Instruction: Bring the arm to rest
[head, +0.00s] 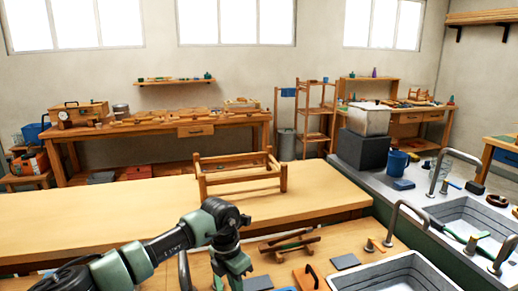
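My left arm comes in from the bottom left, bends at a dark joint and points down over the near bench. Its end, with my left gripper (235,268), is at the bottom of the head view, above the bench top and left of the small tools. The fingertips cannot be made out, so I cannot tell if it is open or shut. My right gripper is not in view. A wooden seat frame (241,187) stands on the long light table (110,208), beyond my arm and apart from it.
The near bench holds a wooden rack (290,244), a grey block (345,262) and an orange block (309,277). Sinks with curved taps (391,213) and a blue bucket (397,163) are at the right. The light table's left part is clear. Workbenches line the back wall.

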